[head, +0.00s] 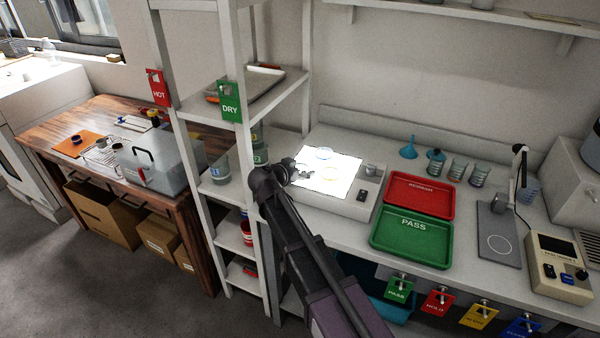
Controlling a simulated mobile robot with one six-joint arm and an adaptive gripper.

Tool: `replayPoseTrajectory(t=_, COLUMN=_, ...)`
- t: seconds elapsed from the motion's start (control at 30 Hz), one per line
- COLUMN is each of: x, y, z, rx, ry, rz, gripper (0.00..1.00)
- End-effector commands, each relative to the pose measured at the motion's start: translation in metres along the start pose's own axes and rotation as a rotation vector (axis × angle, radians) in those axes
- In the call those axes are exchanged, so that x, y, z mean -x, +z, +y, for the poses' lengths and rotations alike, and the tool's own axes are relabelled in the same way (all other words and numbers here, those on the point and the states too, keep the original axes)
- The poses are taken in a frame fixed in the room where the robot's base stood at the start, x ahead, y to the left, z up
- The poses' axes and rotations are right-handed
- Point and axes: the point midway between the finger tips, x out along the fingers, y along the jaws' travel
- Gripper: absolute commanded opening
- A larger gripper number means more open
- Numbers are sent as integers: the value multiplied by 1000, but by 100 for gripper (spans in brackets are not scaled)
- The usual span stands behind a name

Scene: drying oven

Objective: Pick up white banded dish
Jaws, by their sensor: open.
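A brightly lit white panel (343,186) sits on the bench. I cannot clearly make out a white-banded dish; a white band would be hard to see against the glare. My gripper (302,171) is over the panel's left part, left of the yellowish-banded dish. It is open, small and dark in the head view. My arm hides part of the panel's left edge, and I cannot tell whether the fingers touch anything.
A red tray (420,194) and a green PASS tray (413,254) lie right of the panel. A blue funnel (409,148) and several beakers stand behind the trays. A white shelf rack (208,215) stands close left of my arm. A grey stand base (499,253) is farther right.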

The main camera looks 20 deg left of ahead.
Motion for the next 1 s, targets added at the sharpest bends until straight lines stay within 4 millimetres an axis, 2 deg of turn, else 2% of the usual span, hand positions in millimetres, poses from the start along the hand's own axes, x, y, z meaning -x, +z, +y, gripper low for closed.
replayPoseTrajectory(t=0.13, x=0, y=0, z=0, rx=0, ry=0, rz=0, gripper=100)
replayPoseTrajectory(t=0.17, x=0, y=0, z=0, rx=0, ry=0, rz=0, gripper=97)
replayPoseTrajectory(t=0.37, x=0, y=0, z=0, rx=0, ry=0, rz=0, gripper=38)
replayPoseTrajectory(t=0.77, x=1, y=-1, z=-1, rx=0, ry=-1, rz=0, gripper=37)
replayPoseTrajectory(t=1.0, x=5, y=-8, z=-1, rx=1, ry=-1, rz=0, gripper=37)
